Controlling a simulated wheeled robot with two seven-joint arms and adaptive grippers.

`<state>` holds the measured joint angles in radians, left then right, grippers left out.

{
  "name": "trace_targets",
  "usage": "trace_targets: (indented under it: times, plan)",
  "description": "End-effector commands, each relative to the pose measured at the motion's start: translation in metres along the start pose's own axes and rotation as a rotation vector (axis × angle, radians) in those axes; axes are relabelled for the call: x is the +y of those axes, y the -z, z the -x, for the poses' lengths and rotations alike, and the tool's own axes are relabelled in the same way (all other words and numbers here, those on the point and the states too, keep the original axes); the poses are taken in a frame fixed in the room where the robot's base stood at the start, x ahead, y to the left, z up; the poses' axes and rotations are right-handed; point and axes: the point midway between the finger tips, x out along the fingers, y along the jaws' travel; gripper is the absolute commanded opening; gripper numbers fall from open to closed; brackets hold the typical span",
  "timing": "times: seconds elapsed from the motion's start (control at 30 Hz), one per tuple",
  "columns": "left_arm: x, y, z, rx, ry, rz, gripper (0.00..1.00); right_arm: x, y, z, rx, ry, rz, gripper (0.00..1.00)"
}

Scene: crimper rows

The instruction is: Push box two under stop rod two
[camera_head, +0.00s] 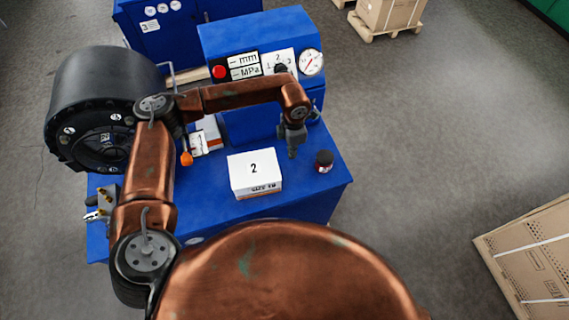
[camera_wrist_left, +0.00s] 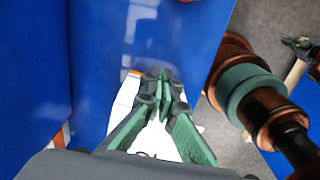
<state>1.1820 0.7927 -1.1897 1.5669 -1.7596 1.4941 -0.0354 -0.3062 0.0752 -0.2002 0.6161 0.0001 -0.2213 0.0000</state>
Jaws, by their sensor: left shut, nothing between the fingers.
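Box two (camera_head: 254,169) is a white carton marked 2 on the blue bench top. My left gripper (camera_head: 292,153) points down just behind and to the right of it, with its fingers shut and empty. The shut green-padded fingers show in the left wrist view (camera_wrist_left: 164,82), with part of a white box (camera_wrist_left: 127,100) below and behind them. I cannot tell whether they touch the box. I cannot make out which part is stop rod two.
Another white box (camera_head: 207,135) lies behind box two, left. A large black drum (camera_head: 95,105) is at left.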

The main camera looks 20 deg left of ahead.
Motion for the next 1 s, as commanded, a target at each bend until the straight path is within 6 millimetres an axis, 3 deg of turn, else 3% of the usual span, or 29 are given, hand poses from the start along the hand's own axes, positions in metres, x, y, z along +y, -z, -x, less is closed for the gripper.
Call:
trace_targets:
  times: [0.17,0.6,0.8,1.0]
  plan:
    - [-0.001,-0.001,-0.016,0.001,0.003,-0.002,0.00,0.004,0.005,0.004,0.006,-0.004,0.003,0.00]
    - [-0.001,0.002,-0.101,0.001,0.002,0.001,0.00,0.009,0.011,0.023,0.013,-0.009,0.005,0.00]
    - [0.000,0.031,-0.097,0.000,0.001,0.001,0.00,0.009,0.013,0.036,0.015,-0.009,0.004,0.00]
    - [0.000,0.040,-0.099,-0.001,0.000,0.000,0.00,0.006,0.014,0.038,0.016,-0.005,0.003,0.00]
